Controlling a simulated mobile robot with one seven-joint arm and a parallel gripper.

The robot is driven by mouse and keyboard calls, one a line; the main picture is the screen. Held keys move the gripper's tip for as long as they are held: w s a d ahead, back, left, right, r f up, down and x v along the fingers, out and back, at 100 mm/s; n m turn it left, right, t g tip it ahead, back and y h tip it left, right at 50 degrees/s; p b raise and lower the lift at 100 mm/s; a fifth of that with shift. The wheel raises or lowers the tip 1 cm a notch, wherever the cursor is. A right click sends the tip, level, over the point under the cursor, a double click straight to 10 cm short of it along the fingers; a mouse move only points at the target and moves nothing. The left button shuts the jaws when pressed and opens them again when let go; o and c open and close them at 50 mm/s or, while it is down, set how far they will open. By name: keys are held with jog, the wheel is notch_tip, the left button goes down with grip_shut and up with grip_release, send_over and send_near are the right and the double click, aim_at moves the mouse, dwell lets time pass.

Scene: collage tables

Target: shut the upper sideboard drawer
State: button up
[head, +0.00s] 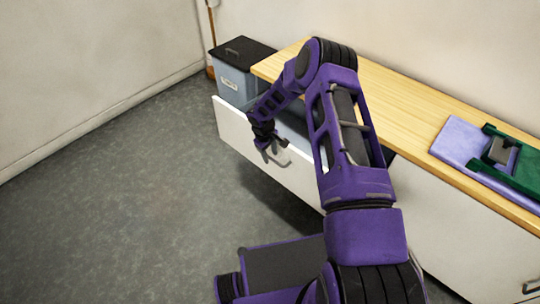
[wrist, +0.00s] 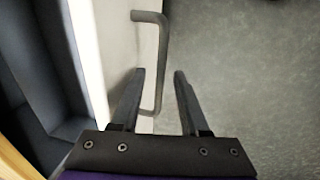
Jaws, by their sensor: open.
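The upper sideboard drawer (head: 238,138) stands pulled out, its white front well clear of the sideboard's wooden top (head: 400,97). In the wrist view its white front (wrist: 115,35) runs down the left, with the dark drawer inside beyond it. The grey bar handle (wrist: 162,50) sits on that front and also shows in the head view (head: 283,161). My gripper (head: 268,146) is at the drawer front by the handle. In the wrist view my gripper (wrist: 160,72) is open, with the handle bar between its fingers; I cannot tell if they touch it.
A blue-grey box with a dark lid (head: 236,75) stands behind the drawer's far end. A purple flat item (head: 457,139) and a green item with a grey block (head: 519,170) lie on the sideboard top. The grey floor (head: 120,200) to the left is clear.

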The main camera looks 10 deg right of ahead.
jog(key=shift+f, duration=0.1)
grip_shut()
dwell(1.4)
